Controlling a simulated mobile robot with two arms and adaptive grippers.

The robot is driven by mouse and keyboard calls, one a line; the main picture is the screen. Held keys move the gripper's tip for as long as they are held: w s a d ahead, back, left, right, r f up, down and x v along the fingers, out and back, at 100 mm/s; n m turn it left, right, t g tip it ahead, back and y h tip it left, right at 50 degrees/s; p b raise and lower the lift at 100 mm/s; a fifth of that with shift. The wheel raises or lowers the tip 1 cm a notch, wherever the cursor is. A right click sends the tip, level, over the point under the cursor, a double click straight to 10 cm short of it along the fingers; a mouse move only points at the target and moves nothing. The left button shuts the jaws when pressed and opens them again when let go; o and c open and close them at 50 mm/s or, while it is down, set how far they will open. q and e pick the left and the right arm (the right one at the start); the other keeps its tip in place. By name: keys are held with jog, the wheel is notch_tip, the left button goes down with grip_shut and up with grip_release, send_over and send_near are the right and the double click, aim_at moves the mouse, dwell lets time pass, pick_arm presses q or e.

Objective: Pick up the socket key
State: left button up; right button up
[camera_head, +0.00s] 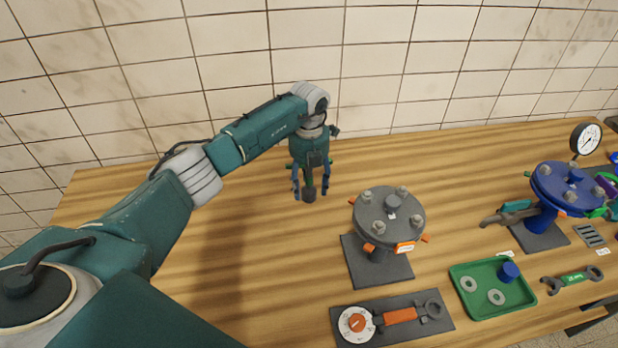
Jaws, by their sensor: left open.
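My left gripper (310,184) points down over the back middle of the table, its blue fingers apart. Between the fingers is a green shaft with a dark cylindrical end (308,195), which looks like the socket key. Its upper part is hidden by the gripper, and I cannot tell whether the fingers touch it or whether it stands on the table. My right gripper is not in view.
A grey bolted flange (390,216) on a dark base stands right of the gripper. In front lies a dark tray (440,328) with an orange-gripped dial wrench (400,316). The table's left is clear.

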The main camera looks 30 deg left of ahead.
pick_arm(q)
jog(key=shift+w, duration=0.1)
grip_shut()
notch_tip(320, 180, up, 20)
jog(key=b, duration=0.4)
jog(key=shift+b, duration=0.4)
